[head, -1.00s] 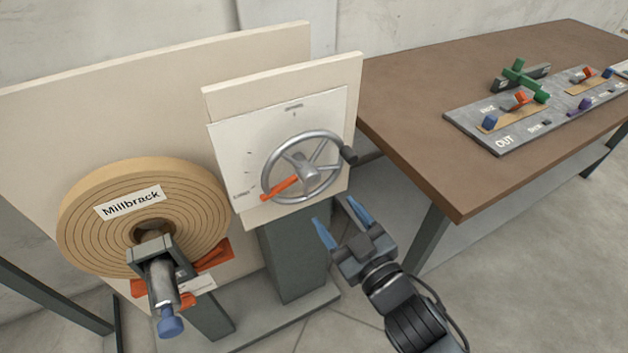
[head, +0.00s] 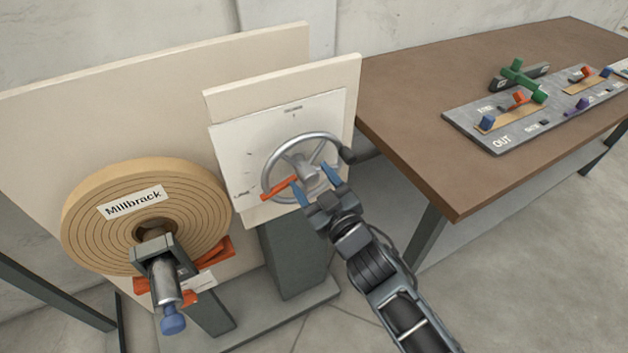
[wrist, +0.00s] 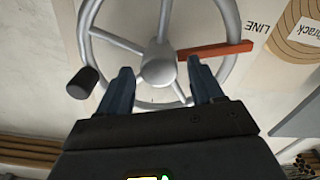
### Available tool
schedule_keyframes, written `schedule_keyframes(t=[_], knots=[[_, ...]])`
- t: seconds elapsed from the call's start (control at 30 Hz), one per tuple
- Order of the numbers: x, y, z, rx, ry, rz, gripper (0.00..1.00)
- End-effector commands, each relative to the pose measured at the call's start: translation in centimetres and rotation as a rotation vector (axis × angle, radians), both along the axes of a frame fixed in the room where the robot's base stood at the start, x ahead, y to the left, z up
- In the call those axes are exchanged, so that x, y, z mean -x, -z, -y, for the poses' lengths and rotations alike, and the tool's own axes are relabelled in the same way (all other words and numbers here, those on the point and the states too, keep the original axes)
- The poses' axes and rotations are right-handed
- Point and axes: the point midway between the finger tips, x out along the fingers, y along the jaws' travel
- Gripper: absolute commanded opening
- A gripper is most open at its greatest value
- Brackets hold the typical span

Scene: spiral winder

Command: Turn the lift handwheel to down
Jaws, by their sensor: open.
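The lift handwheel (head: 324,149) is a grey spoked wheel on a pale panel (head: 238,140). Its orange pointer (head: 277,188) points to the lower left in the head view. A dark knob (head: 347,155) sits on the wheel's right rim. My gripper (head: 318,188) is open in front of the wheel's lower part. In the wrist view its blue fingers (wrist: 162,88) stand apart on either side of the hub (wrist: 158,66), with the orange pointer (wrist: 215,50) beyond the right finger. I cannot tell whether the fingers touch the wheel.
A large roll labelled Millbrack (head: 85,220) on a spindle with a blue end knob (head: 173,319) stands left of the wheel. A brown table (head: 420,100) with a grey control panel (head: 500,138) is at the right. Floor in front is clear.

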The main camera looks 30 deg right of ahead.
Motion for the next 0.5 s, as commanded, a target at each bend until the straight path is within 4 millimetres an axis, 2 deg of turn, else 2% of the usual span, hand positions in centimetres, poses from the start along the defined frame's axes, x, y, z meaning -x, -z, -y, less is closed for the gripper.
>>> schedule_keyframes(t=[0.13, 0.5], knots=[[0.03, 0.02, 0.01, 0.000, 0.000, 0.000, 0.66], [0.05, 0.02, 0.00, 0.000, 0.000, 0.000, 0.31]])
